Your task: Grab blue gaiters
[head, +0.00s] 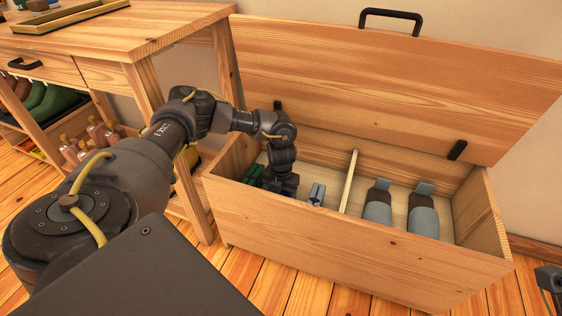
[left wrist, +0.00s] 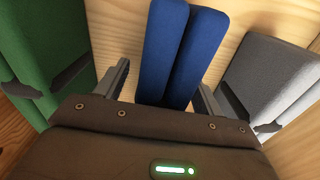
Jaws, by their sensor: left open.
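The blue gaiters (left wrist: 180,45) show in the left wrist view as two long blue pieces side by side. They lie in the left compartment of the open wooden chest (head: 340,250). In the head view my left arm hides them. My left gripper (head: 283,187) is down inside that compartment. In the left wrist view its open fingers (left wrist: 162,82) stand on either side of the blue gaiters, with no clear grip on them.
A green pair (left wrist: 45,55) lies left of the blue one, and a light grey pair (left wrist: 268,78) lies right of it. A wooden divider (head: 348,182) separates two grey items (head: 378,205) on the right. The chest lid (head: 400,85) stands open. A wooden bench (head: 130,30) is at left.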

